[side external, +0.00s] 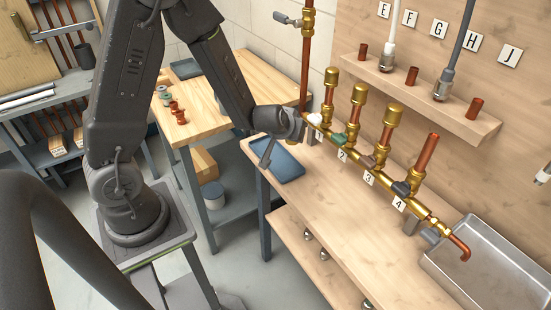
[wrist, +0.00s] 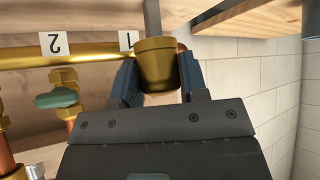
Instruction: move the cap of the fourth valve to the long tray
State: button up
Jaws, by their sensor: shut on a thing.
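My gripper (wrist: 158,82) is shut on a brass cap (wrist: 156,62), with one blue-padded finger on each side of it. The fourth valve (side external: 402,187), with a dark handle by label 4, has a bare copper stub (side external: 427,153) on top. Valves 1, 2 and 3 carry brass caps.
A brass manifold pipe (side external: 370,176) runs along the bench with upright capped stubs. A metal basin (side external: 430,272) stands at the right. A shelf (side external: 425,100) with copper stubs hangs behind. Another blue tray (side external: 185,69) lies on the wooden side bench.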

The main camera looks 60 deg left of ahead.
aim_at(278, 151)
jog(key=a+f+n, duration=0.1)
jog(key=s+a+f+g+y, duration=0.1)
jog(key=a+f, duration=0.1)
jog(key=s+a+f+n, duration=0.1)
jog(key=a, duration=0.1)
jog(key=shift+a+f+n+g+y, duration=0.1)
jog(key=shift+f+n+g+y, duration=0.2)
jog(key=shift+f, duration=2.2)
jog(key=shift+f, duration=0.15)
jog(key=o, duration=1)
